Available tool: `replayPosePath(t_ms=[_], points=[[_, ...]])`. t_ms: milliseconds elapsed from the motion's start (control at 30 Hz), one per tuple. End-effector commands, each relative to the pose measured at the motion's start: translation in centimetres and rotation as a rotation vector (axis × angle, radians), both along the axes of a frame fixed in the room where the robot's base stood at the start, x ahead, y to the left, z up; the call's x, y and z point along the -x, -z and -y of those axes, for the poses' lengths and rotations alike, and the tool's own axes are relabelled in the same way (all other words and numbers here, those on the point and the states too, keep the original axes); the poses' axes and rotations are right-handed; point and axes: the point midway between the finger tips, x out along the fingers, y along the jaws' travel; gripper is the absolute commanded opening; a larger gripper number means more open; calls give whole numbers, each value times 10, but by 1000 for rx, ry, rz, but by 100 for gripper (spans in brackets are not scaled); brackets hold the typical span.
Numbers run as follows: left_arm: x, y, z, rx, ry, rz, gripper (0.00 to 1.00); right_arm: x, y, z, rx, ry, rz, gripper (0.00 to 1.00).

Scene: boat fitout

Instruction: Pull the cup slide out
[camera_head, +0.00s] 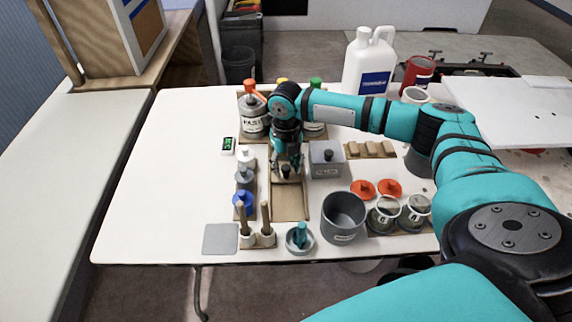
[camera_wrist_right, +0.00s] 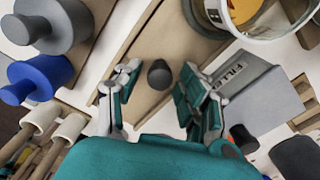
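The cup slide appears as a narrow wooden piece (camera_head: 287,183) with a dark round knob (camera_head: 286,171), lying in a long wooden tray (camera_head: 290,208) in the middle of the table. My right gripper (camera_head: 288,160) reaches down over the slide from above. In the right wrist view, the knob (camera_wrist_right: 159,74) stands between the two spread fingers of my right gripper (camera_wrist_right: 160,84), with a gap on both sides. The gripper is open and holds nothing. In the head view, the gripper partly hides the far part of the slide. My left gripper is out of view.
A grey box (camera_head: 325,160) with a knob stands close right of the gripper. Grey and blue round-topped items (camera_head: 244,200) line the left. A grey pot (camera_head: 343,217) and a small bowl (camera_head: 299,239) are near the front. A white jug (camera_head: 367,68) stands behind.

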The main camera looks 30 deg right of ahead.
Motion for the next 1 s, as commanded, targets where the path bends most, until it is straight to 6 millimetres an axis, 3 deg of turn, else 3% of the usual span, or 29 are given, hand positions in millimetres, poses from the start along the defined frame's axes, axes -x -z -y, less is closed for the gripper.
replayPosePath(t_ms=[33,300,667,1000], points=[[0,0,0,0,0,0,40,0,0,0,0,0,0,32],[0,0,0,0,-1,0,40,0,-1,0,0,0,0,0],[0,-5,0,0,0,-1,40,3,-2,-2,1,0,-1,0],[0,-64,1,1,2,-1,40,60,-7,-36,-1,-6,-12,0]])
